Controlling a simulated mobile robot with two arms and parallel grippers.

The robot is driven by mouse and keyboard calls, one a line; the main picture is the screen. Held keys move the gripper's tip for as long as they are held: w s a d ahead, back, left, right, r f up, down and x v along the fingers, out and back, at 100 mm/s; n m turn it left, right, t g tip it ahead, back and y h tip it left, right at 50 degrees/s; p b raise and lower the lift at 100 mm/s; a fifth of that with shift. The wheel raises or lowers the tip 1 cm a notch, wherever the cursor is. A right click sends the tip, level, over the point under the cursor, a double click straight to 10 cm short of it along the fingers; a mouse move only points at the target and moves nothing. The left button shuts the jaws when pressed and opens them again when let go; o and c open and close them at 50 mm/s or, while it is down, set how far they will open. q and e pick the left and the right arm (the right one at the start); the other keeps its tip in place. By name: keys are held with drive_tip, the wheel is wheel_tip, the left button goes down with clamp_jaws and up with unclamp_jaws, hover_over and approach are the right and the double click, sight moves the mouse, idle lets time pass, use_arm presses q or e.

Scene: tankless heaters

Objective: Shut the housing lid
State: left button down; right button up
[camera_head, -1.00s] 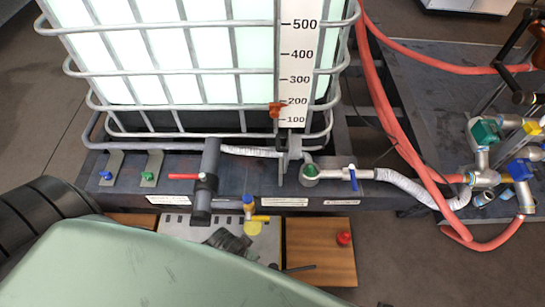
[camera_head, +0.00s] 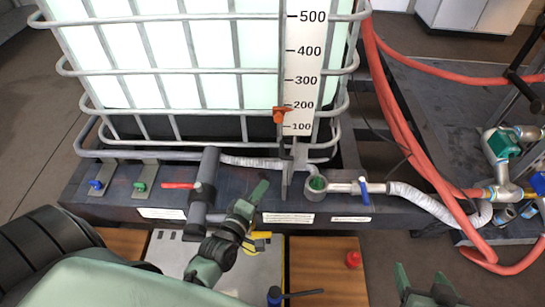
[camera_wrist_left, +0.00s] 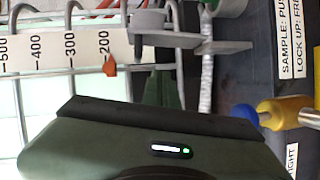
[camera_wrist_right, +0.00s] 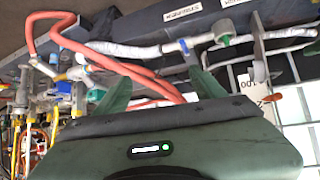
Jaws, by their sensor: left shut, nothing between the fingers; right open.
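I cannot tell for sure which part is the housing lid. A pale grey panel (camera_head: 168,252) lies low between two wooden boards, partly hidden by my left arm. An upright dark grey pipe-like part (camera_head: 203,180) stands on the dark base just left of my left gripper. My left gripper (camera_head: 258,190) is shut and empty in front of the base; its closed green fingers also show in the left wrist view (camera_wrist_left: 163,90). My right gripper (camera_head: 423,275) is open and empty at lower right; its spread fingers show in the right wrist view (camera_wrist_right: 160,85).
A caged white tank (camera_head: 180,60) with a number scale (camera_head: 304,65) stands on the dark base. A green-capped valve (camera_head: 317,184) with a blue lever sits right of my left gripper. Red hoses (camera_head: 395,130) run at right. A red knob (camera_head: 353,259) sits on the wooden board (camera_head: 318,278).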

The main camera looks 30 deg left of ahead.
use_arm(q)
drive_tip(key=w+a+r+n+t+y+b, duration=0.1)
drive_tip(key=w+a+n+y+b, duration=0.1)
drive_tip(key=w, duration=0.9)
drive_tip(key=shift+w+a+r+n+t+y+b, duration=0.15)
drive_tip(key=shift+r+n+t+y+b, duration=0.35)
drive_tip(key=shift+n, duration=0.9)
use_arm(e)
drive_tip(key=w+a+r+t+y, duration=0.1)
drive_tip(key=w+a+r+t, duration=0.1)
drive_tip(key=r, duration=0.5)
drive_tip(key=w+a+r+t+y, duration=0.1)
drive_tip(key=w+r+t+y, duration=0.1)
drive_tip(key=w+r+t, duration=0.2)
drive_tip(key=shift+a+r+t, duration=0.35)
drive_tip(key=shift+r+t, duration=1.45)
drive_tip(key=shift+r, duration=0.5)
use_arm(q)
drive_tip(key=shift+f, duration=0.1)
